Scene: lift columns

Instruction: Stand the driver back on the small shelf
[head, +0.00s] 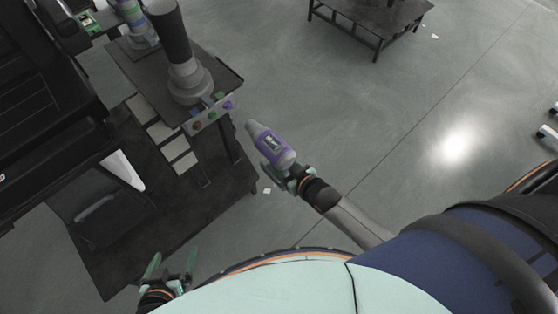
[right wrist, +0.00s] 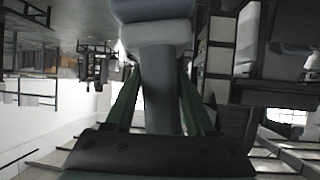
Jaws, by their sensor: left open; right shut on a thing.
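The driver (head: 272,145) is a grey and purple tool with a dark label. It is tilted in mid-air in the head view, its grey nose towards the upper left. My right gripper (head: 284,174) is shut on its lower end. In the right wrist view the driver's grey grip (right wrist: 158,85) sits between the green fingers. My left gripper (head: 175,268) is open and empty at the lower left. A dark small shelf-like top (head: 140,68) carries a grey column and lies left of the driver, apart from it. I cannot tell for sure that it is the small shelf.
A button box (head: 210,116) is on the front edge of the dark top, near the driver's nose. The grey column (head: 181,50) stands upright there. A banded cylinder (head: 137,22) stands behind. A low dark table (head: 372,18) is at the back.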

